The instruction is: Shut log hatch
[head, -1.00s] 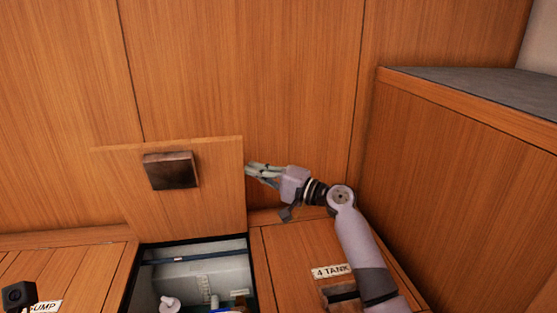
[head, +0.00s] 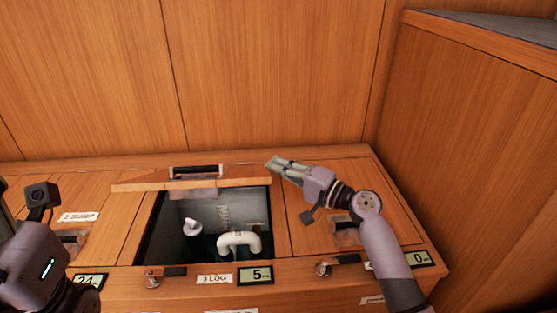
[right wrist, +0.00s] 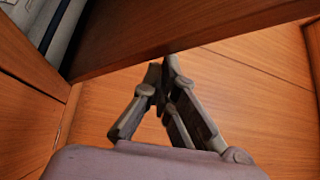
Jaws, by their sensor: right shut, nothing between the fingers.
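The log hatch lid (head: 235,183) is a wooden panel, seen nearly edge-on above the rear of its opening, partly lowered and still raised. The "3 LOG" label (head: 214,279) is in front of the opening. My right gripper (head: 274,164) is shut and empty at the lid's right end. In the right wrist view, its fingertips (right wrist: 165,64) are close below the edge of a wooden board, which looks like the lid (right wrist: 150,42); I cannot tell whether they touch. My left arm shows at the lower left; its fingers are out of view.
Inside the open compartment are a white curved pipe (head: 239,240) and a white fitting (head: 192,227). Closed hatches lie on both sides, with latches and small displays (head: 255,275) along the front. A wooden wall stands behind and a tall cabinet (head: 480,130) at right.

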